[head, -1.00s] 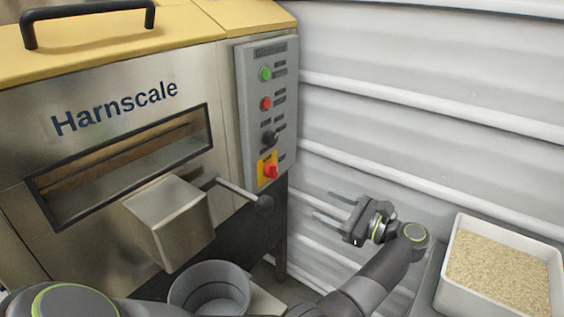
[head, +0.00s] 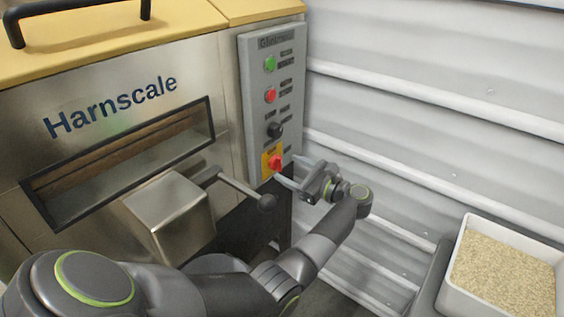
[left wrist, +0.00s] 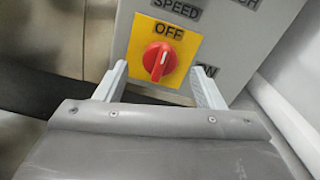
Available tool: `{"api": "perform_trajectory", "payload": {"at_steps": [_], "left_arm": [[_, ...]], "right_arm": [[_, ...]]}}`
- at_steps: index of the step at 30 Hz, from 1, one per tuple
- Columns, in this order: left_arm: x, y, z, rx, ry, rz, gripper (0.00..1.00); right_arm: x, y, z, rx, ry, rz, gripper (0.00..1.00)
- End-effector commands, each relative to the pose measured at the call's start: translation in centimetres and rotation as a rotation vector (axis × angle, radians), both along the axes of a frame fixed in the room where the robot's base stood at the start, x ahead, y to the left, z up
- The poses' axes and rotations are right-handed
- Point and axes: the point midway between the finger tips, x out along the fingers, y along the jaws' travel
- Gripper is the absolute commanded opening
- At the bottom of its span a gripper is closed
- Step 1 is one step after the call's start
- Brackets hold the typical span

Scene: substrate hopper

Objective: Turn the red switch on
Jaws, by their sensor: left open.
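The red switch (head: 275,162) is a rotary knob on a yellow plate low on the grey control panel of the hopper. In the left wrist view the red switch (left wrist: 160,61) has its white mark pointing up towards the word OFF. A partly hidden label lies to its lower right. My left gripper (head: 290,172) is open just in front of the switch. In the left wrist view its fingers (left wrist: 160,82) stand on either side of the knob, lower in the picture; I cannot tell whether they touch it. My right gripper is not in view.
Above the switch, the panel has a black knob (head: 275,130), a red button (head: 270,96) and a green button (head: 270,64). A lever with a ball end (head: 267,203) juts out near my left arm. A white tray of grain (head: 505,270) stands at lower right.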

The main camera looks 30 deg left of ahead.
Motion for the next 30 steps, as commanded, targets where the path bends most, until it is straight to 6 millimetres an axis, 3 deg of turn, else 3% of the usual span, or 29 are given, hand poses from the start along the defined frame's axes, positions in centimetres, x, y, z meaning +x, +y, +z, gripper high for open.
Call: {"api": "perform_trajectory", "payload": {"at_steps": [6,18,28,30], "left_arm": [[0.2,3.0,0.1,0.002,0.001,0.0,0.63],[0.3,3.7,0.0,0.0,0.0,0.0,0.63],[0.3,3.7,0.0,0.0,0.0,0.0,0.21],[0.3,3.7,0.0,0.0,0.0,0.0,0.18]], "right_arm": [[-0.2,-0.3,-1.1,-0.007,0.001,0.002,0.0],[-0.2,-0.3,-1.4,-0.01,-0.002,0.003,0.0],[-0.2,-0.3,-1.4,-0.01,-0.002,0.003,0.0],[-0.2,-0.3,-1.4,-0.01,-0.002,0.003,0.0]]}}
